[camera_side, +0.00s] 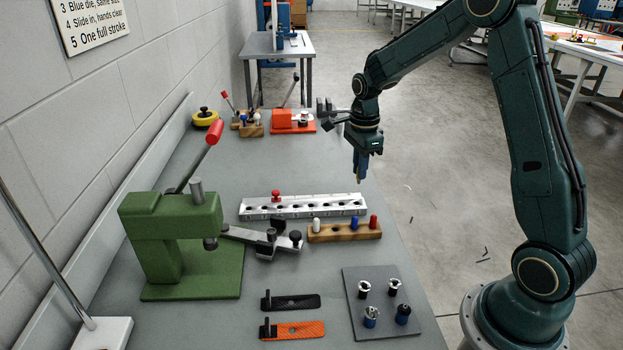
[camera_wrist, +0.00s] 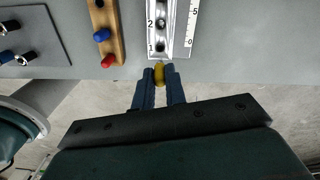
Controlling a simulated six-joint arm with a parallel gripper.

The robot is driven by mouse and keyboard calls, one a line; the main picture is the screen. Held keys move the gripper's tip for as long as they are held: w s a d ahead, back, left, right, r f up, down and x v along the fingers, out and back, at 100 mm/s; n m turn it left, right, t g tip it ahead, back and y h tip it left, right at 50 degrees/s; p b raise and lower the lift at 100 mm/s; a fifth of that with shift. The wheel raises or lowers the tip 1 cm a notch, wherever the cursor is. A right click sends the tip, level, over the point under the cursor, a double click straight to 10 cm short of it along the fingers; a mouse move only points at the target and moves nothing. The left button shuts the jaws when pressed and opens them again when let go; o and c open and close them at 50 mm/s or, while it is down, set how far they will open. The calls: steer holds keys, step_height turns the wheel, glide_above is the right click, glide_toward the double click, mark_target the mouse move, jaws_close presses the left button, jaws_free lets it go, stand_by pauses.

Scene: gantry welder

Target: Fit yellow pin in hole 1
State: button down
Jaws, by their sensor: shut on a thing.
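My gripper (camera_side: 361,170) is shut on the yellow pin (camera_wrist: 159,74), whose yellow end shows between the two fingers (camera_wrist: 160,90) in the wrist view. In the side view it hangs above the bench near the right end of the metal hole rail (camera_side: 300,206). Hole 1 (camera_wrist: 160,47) is the end hole, marked "1", and looks empty. In the wrist view the pin appears just below the rail's end, apart from hole 1. How far above the rail it is I cannot tell exactly.
A wooden block (camera_side: 330,237) beside the rail holds white, blue and red pins. A red-knobbed pin (camera_side: 276,195) stands at the rail.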

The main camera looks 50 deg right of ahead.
steer(key=shift+f, duration=0.1)
steer(key=shift+f, duration=2.55)
steer(key=shift+f, duration=1.2)
steer(key=c, duration=1.4)
jaws_free()
steer(key=shift+o, duration=0.2)
step_height(320, 180, up, 13)
steer(key=shift+r, duration=0.45)
steer(key=shift+a, duration=0.1)
